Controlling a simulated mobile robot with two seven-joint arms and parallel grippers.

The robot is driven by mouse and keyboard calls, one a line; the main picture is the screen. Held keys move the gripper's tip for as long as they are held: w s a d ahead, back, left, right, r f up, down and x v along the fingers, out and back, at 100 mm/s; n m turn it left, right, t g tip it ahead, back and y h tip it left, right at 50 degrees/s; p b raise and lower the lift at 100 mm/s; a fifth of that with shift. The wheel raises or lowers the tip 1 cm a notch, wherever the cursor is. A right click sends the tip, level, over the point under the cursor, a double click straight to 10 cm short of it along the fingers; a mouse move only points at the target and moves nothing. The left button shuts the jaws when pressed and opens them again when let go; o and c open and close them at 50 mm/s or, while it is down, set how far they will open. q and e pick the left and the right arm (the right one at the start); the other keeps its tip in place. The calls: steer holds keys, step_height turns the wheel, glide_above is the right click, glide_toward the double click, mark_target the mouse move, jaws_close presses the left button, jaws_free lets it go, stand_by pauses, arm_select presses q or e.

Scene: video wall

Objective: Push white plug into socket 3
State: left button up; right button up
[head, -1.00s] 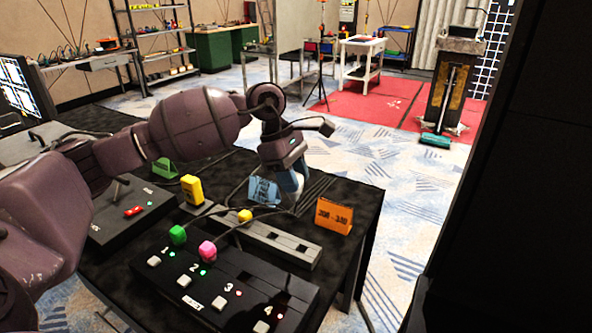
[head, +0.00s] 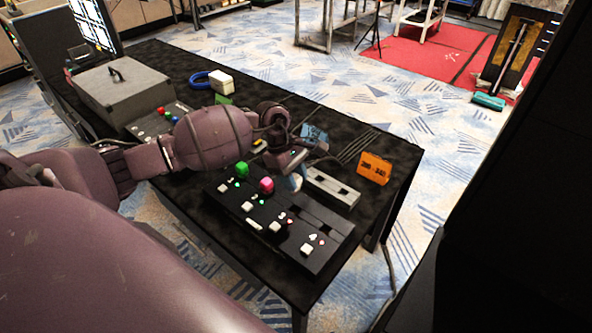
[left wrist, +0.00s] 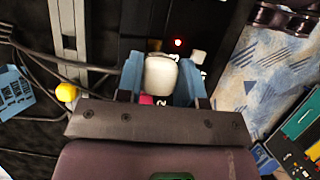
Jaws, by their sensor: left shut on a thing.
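The white plug (left wrist: 161,75) sits between the blue fingers of my left gripper (left wrist: 160,88) in the left wrist view. In the head view, my left gripper (head: 296,176) holds the white plug just above the black socket box (head: 322,243), near the row of sockets. A green plug (head: 241,170) stands in the first socket and a pink plug (head: 266,185) in the second. The pink plug (left wrist: 147,99) also shows partly in the left wrist view. Socket 3 is hidden by the gripper and plug, and whether the plug touches it cannot be told. My right gripper is not in view.
A grey slotted strip (head: 333,187) lies just behind the box, and an orange sign (head: 374,168) stands behind it to the right. A yellow plug (left wrist: 67,92) and dark cables lie beside the gripper. A grey case (head: 125,92) stands at the table's far left.

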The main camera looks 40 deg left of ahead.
arm_select(q)
steer(key=shift+w, duration=0.1)
steer(key=shift+f+m, duration=0.15)
steer(key=shift+m, duration=0.15)
steer(key=shift+f+b, duration=0.7)
steer(key=shift+f, duration=0.95)
steer(key=shift+f+b, duration=0.85)
steer(key=shift+f, duration=0.35)
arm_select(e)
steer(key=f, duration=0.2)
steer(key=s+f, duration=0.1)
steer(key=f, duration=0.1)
arm_select(q)
steer(key=shift+b, duration=0.45)
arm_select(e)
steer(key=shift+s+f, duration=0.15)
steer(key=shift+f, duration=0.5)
arm_select(q)
steer(key=shift+f+b, duration=1)
steer(key=shift+f, duration=0.4)
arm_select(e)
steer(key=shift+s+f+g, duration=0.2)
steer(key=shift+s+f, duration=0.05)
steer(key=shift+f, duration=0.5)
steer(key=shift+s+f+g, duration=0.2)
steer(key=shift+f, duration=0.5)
arm_select(q)
steer(key=o, duration=1.6)
steer(key=shift+c, duration=0.2)
